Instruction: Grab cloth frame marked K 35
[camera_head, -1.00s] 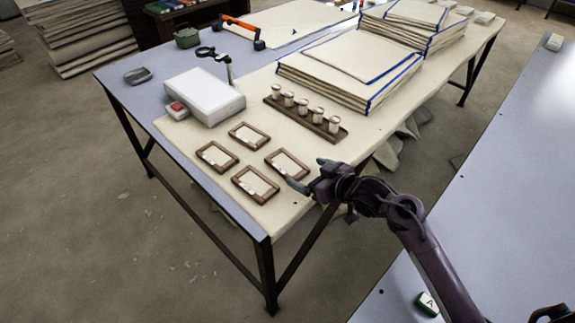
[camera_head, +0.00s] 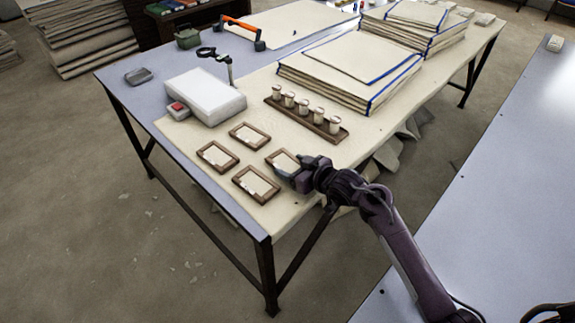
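Several small brown-rimmed cloth frames lie flat on the cream cloth: one at the back (camera_head: 250,135), one at the left (camera_head: 217,156), one at the front (camera_head: 256,185) and one at the right (camera_head: 283,158). Their marks are too small to read, so I cannot tell which is K 35. My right gripper (camera_head: 293,171) is at the right frame and covers its right and near part. The fingers overlap the frame's dark rim, so I cannot tell whether they are open, shut or touching it. My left gripper is not in view.
A brown rack (camera_head: 305,118) of several small jars stands behind the frames. A white box (camera_head: 205,95) with a red-topped part is at the left. Stacked blue-edged cloth panels (camera_head: 345,72) lie behind. Another grey-blue table (camera_head: 490,210) runs along the right.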

